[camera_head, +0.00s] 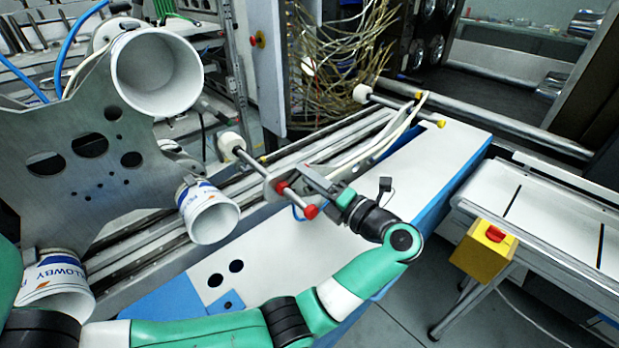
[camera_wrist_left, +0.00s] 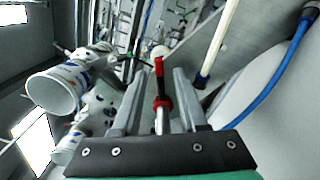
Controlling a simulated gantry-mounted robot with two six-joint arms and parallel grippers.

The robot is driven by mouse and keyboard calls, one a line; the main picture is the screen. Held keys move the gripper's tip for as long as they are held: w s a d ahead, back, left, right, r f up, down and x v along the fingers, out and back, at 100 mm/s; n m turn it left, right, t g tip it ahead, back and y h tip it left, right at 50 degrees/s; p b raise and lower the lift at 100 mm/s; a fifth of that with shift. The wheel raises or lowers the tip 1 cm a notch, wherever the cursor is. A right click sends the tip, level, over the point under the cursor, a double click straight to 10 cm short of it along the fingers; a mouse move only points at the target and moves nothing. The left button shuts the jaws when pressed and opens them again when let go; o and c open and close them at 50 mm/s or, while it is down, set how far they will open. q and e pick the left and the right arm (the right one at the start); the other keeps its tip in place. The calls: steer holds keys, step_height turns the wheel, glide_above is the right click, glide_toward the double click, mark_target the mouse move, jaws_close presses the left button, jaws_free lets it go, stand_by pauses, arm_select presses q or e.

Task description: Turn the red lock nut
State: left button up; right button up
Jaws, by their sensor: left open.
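The red lock nut (camera_head: 281,188) sits on a thin metal rod beside a grey plate, with a red end piece (camera_head: 311,212) at the rod's near end. My left gripper (camera_head: 308,180) is close to this rod, its jaws open. In the left wrist view, a red part (camera_wrist_left: 163,103) on the silver rod lies between the two spread fingers of my left gripper (camera_wrist_left: 157,90). Gaps show on both sides, and no grip on it is visible. A white roller (camera_head: 232,145) is at the rod's far end. My right gripper is in neither view.
A similar rod with a yellow nut (camera_head: 418,96) is farther back. Printed white cups (camera_head: 212,220) hang on the left by a grey metal plate (camera_head: 60,150). A yellow box with a red knob (camera_head: 482,252) stands right. The white machine top (camera_head: 400,185) is mostly clear.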

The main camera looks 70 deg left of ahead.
arm_select(q)
steer(key=shift+a, duration=0.1)
jaws_close()
stand_by(1.4)
